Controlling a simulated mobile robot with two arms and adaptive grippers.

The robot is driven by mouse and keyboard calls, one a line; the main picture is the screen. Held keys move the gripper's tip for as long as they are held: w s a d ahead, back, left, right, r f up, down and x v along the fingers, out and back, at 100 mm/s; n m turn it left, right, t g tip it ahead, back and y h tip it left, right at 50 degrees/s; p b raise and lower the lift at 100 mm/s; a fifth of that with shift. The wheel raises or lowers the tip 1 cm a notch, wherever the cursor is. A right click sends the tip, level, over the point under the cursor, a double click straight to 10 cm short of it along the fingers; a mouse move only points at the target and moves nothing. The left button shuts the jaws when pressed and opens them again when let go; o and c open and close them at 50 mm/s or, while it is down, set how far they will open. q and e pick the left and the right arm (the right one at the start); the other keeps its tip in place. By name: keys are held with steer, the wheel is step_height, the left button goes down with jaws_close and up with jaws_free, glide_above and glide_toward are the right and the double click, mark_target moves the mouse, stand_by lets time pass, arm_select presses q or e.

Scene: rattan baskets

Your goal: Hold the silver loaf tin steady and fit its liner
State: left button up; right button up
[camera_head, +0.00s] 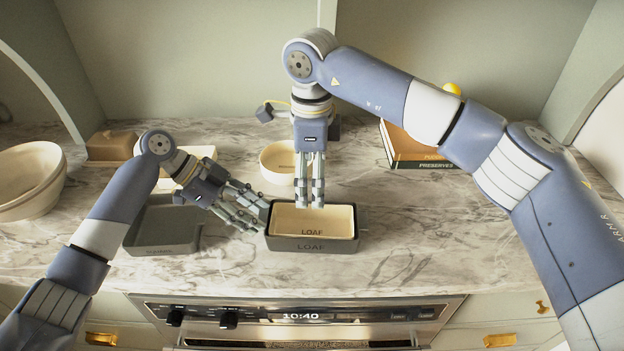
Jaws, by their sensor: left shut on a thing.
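The loaf tin (312,246), dark grey and marked LOAF, stands on the marble counter near its front edge. A cream liner (312,231), also marked LOAF, sits inside it, its rim close to level with the tin's rim. My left gripper (258,216) is shut on the tin's left end, coming in from the left. My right gripper (309,205) points straight down at the liner's far side, its fingertips overlapping the far rim. Its fingers are close together; I cannot tell whether they pinch the rim. They hide part of the liner's back wall.
A grey tray (160,238) stands left of the tin, partly behind my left arm. A round cream dish (277,165) is behind the tin. Cream bowls (28,180) stand far left and books (418,160) back right. The counter right of the tin is clear. An oven (300,316) is below.

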steer(key=shift+c, duration=0.6)
steer(key=shift+n, duration=0.3)
steer(key=c, duration=0.9)
steer(key=shift+f+n, duration=0.2)
steer(key=shift+n, duration=0.8)
steer(key=c, duration=0.9)
steer(key=shift+d+f+n, duration=0.1)
steer(key=shift+n, duration=0.7)
jaws_close()
steer(key=shift+s+f+n+t+y, duration=0.15)
steer(key=shift+f+n+t, duration=0.2)
steer(key=shift+f+n, duration=2.25)
steer(key=shift+w+f+n+t+y, duration=0.2)
steer(key=shift+f+n, duration=0.75)
steer(key=shift+n, duration=3.25)
steer(key=shift+s+f+n+t+y, duration=0.2)
steer(key=shift+f+n+t, duration=0.25)
steer(key=shift+f+n, duration=2.15)
steer(key=shift+r+n, duration=0.8)
steer(key=shift+r, duration=0.05)
